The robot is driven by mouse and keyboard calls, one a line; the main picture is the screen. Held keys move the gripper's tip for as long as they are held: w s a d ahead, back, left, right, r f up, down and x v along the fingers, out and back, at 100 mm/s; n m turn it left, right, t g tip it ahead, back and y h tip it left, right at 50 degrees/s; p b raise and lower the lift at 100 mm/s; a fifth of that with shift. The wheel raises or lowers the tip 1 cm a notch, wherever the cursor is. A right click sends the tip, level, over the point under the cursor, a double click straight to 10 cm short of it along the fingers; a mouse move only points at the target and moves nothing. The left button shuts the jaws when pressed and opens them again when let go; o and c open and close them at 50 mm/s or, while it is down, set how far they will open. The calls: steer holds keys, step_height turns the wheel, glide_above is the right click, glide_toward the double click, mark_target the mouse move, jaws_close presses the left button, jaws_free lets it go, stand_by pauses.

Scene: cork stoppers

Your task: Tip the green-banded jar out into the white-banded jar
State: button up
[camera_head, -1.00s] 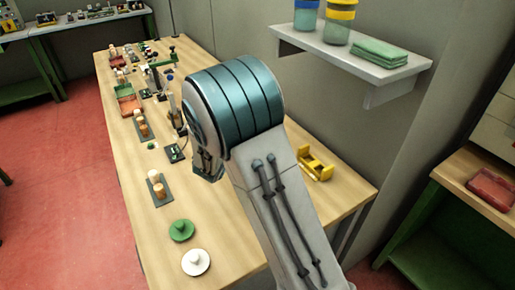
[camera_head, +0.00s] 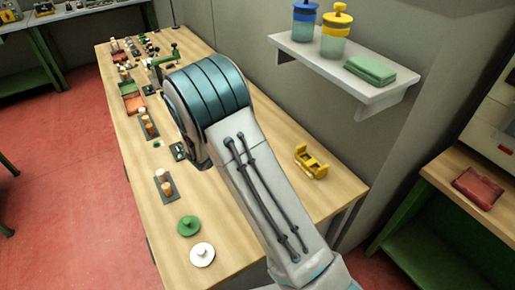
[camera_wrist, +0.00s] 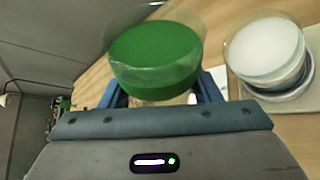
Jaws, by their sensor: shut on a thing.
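In the wrist view, the green-banded jar (camera_wrist: 155,60) is clear-walled with a broad green band. It sits between the blue fingers of my gripper (camera_wrist: 160,92), which is shut on it. The white-banded jar (camera_wrist: 265,50) stands to its right on a grey round base, apart from it. The contents of both jars cannot be made out. In the head view, my arm hides the gripper and both jars. A green knobbed lid (camera_head: 188,226) and a white knobbed lid (camera_head: 202,254) lie on the near end of the bench.
The wooden bench (camera_head: 230,215) carries a yellow holder (camera_head: 311,162) right of my arm. Cork stoppers on a dark strip (camera_head: 164,186) lie left of it, with more items farther back. A wall shelf (camera_head: 350,75) holds blue- and yellow-lidded jars and a folded green cloth (camera_head: 369,69).

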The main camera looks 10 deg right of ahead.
steer(key=shift+f+n+g+p, duration=0.3)
steer(key=shift+n+g+p, duration=0.1)
steer(key=shift+p, duration=0.05)
steer(key=f+n, duration=0.1)
steer(key=f, duration=0.1)
steer(key=w+a+f+n+g+h, duration=0.1)
steer(key=f, duration=0.2)
steer(key=w+a+f+n+h, duration=0.1)
steer(key=f, duration=0.1)
steer(key=shift+w+f+n+g, duration=0.1)
steer(key=shift+f+n+g, duration=0.05)
steer(key=shift+n+g, duration=0.2)
steer(key=shift+w+a+f+n+g+h, duration=0.25)
steer(key=shift+f+n+g+h, duration=0.15)
steer(key=shift+n+h, duration=0.2)
steer(key=shift+r, duration=0.1)
